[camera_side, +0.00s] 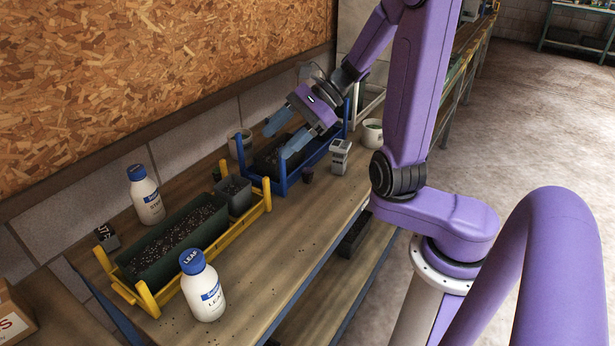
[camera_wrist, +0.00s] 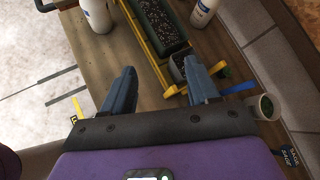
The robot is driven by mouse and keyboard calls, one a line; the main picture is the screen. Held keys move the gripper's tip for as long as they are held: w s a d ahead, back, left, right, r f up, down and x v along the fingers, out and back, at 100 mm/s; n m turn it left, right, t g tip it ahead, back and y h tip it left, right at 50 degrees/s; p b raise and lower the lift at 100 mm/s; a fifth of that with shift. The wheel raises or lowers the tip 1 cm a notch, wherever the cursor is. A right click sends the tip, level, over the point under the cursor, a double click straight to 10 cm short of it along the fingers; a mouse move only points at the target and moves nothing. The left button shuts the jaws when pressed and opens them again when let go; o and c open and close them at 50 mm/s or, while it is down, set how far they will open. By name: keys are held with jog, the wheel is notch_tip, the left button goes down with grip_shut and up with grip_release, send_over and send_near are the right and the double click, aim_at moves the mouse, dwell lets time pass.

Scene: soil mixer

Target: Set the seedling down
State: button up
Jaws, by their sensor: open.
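My gripper (camera_side: 277,141) is open, its two blue fingers spread above the dark planter in the blue rack (camera_side: 281,187). In the wrist view the gripper (camera_wrist: 160,68) has nothing between its fingers. I cannot make out a seedling for certain in either view. A white pot with green in it (camera_side: 373,133) stands right of the blue rack. Another white pot (camera_side: 241,146) stands at the rack's left, partly hidden; a white pot with green inside (camera_wrist: 266,107) shows at the right in the wrist view. A small dark plug (camera_side: 307,175) stands on the bench beside the rack.
A yellow rack (camera_side: 153,301) holds a long soil planter (camera_side: 176,244) and a small square pot (camera_side: 232,193). White bottles stand behind it (camera_side: 147,197) and in front (camera_side: 203,289). A grey device (camera_side: 340,157) stands right of the blue rack. The front bench (camera_side: 285,265) is mostly clear.

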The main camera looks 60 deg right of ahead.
jog(key=s+d+m+t+h, duration=0.2)
jog(key=d+m+t+h, duration=0.2)
jog(key=d+m, duration=0.4)
jog(key=s+d+m+t+h, duration=0.3)
jog(key=d+m+t+h, duration=0.15)
jog(key=d+m, duration=0.3)
send_near(310, 171)
jog(key=shift+w+a+r+g, duration=0.15)
jog(key=shift+w+r+g, duration=0.4)
jog(key=shift+w, duration=0.35)
jog(key=shift+w+f, duration=0.1)
jog(key=shift+f, duration=0.35)
jog(key=shift+w+f, duration=0.15)
jog(key=shift+w, duration=0.1)
jog(key=shift+x, duration=3.4)
grip_shut()
